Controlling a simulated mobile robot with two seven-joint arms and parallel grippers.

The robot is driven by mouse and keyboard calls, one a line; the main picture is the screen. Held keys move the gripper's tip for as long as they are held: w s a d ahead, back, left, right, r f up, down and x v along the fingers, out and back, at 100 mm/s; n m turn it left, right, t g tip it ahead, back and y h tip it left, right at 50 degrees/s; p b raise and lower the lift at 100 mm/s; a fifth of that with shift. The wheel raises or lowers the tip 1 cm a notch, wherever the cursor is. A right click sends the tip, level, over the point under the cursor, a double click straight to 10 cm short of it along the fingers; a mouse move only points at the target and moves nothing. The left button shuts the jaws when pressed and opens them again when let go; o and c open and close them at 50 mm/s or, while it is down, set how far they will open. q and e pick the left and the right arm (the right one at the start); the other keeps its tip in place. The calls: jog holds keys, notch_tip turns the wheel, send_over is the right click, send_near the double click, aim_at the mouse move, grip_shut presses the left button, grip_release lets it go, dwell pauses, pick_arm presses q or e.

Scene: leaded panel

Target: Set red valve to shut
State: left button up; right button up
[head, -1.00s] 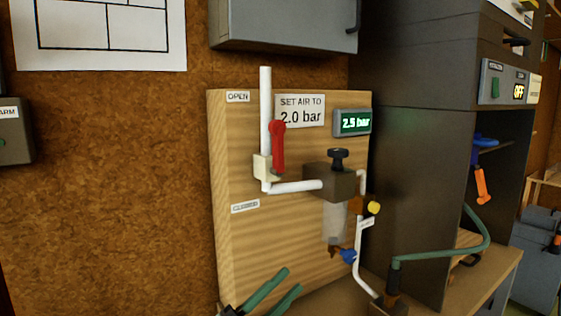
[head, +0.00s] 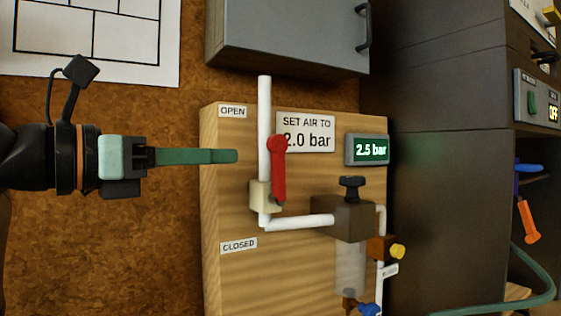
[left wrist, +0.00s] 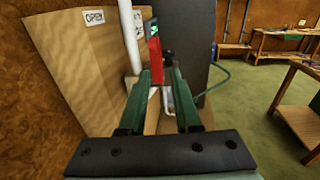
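The red valve lever (head: 278,170) stands upright beside the white pipe (head: 264,120) on the wooden panel (head: 290,285). Its free end is up, on the side of the OPEN label (head: 232,111); the CLOSED label (head: 238,245) is lower. My left gripper (head: 236,156) points right from the left side, its tips just left of the pipe and lever. In the left wrist view, the gripper's fingers (left wrist: 161,76) are apart, with the red lever (left wrist: 155,60) showing ahead between them. I see no grip on it. My right gripper is not in view.
A grey cabinet (head: 290,35) hangs above the panel. A display (head: 367,149) reads 2.5 bar, beside a sign (head: 306,131) saying 2.0 bar. The regulator (head: 345,217) with its black knob is right of the valve. A tall dark cabinet (head: 440,200) stands at right.

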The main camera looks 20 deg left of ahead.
aim_at(278, 151)
pick_arm(q)
jog(key=x, duration=0.3)
jog(key=p+x, duration=0.1)
jog(key=x, duration=0.3)
jog(key=p+x, duration=0.1)
jog(key=x, duration=0.2)
jog(key=shift+w+a+r, duration=0.1)
jog(key=shift+w+r, duration=0.25)
jog(key=shift+w, duration=0.2)
jog(key=shift+w+d, duration=0.2)
jog(key=shift+w, duration=0.3)
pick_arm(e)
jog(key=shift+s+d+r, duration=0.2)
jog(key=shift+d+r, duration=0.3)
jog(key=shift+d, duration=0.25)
pick_arm(q)
grip_shut()
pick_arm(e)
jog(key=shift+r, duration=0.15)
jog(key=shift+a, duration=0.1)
